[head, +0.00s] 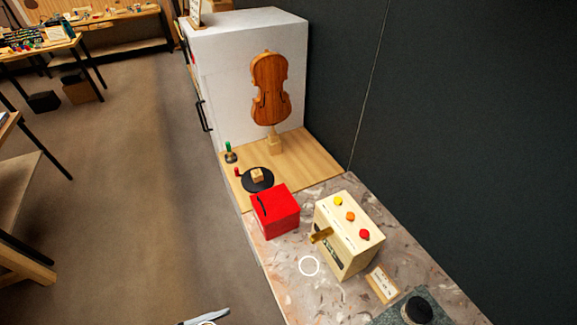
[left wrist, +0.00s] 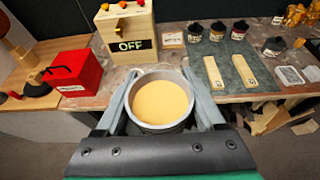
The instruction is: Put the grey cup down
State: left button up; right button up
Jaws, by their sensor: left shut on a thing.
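The grey cup (left wrist: 160,128) is round and open at the top, with yellow-tan contents, and looks roughly level in the left wrist view. My left gripper (left wrist: 160,78) is shut on it, one grey finger on each side. In the head view only a bit of my left gripper (head: 203,317) shows at the bottom edge, left of the bench and over the floor; the cup is almost wholly cut off there. A white ring (head: 308,258) lies on the marbled bench top (head: 290,290). My right gripper is not in view.
A red box (head: 281,213) and a cream box (head: 345,245) with coloured buttons, a brass spout and an "OFF" display stand behind the ring. A small sign (head: 382,284) and dark jar (head: 418,310) are to its right. The marble around the ring is clear.

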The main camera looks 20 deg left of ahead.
pick_arm(q)
notch_tip(320, 180, up, 19)
jog(key=p, duration=1.5)
jog(key=shift+f+p, duration=0.2)
jog(key=shift+p, duration=0.1)
jog(key=w+a+f+n+t+y, duration=0.1)
jog(key=w+f+n+t+y, duration=0.1)
jog(key=w+f+n+y, duration=0.1)
jog(key=shift+w+a+f, duration=0.4)
jog(key=shift+w+f, duration=0.1)
jog(key=shift+w, duration=0.35)
jog(key=shift+f, duration=0.1)
